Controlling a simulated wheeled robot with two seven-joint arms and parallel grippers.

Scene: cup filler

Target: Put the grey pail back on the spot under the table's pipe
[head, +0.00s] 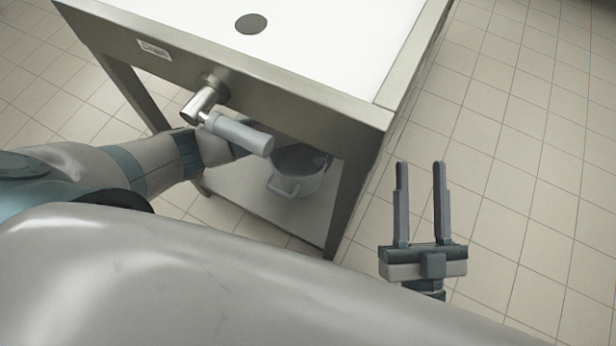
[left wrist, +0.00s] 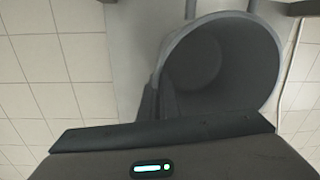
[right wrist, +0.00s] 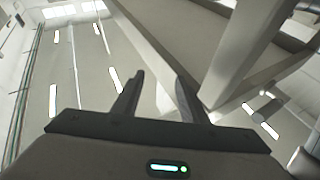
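The grey pail (head: 312,181) is under the table at its front right, over the lower shelf, with a loop handle on its near side. Its open mouth shows in the left wrist view (left wrist: 225,65). My left arm reaches under the table; its gripper is mostly hidden by the pipe's handle in the head view. In the left wrist view its fingers (left wrist: 160,100) are close together at the pail's rim, seemingly one on each side of the wall. The table's pipe (head: 205,101) sticks out of the front. My right gripper (head: 419,200) is open and empty, right of the table.
The steel table (head: 330,45) has a white top with a dark round drain (head: 251,23) and a small label on its front. Its right front leg (head: 347,200) stands beside the pail. The lower shelf (head: 235,195) is bare left of the pail. Tiled floor right of the table is clear.

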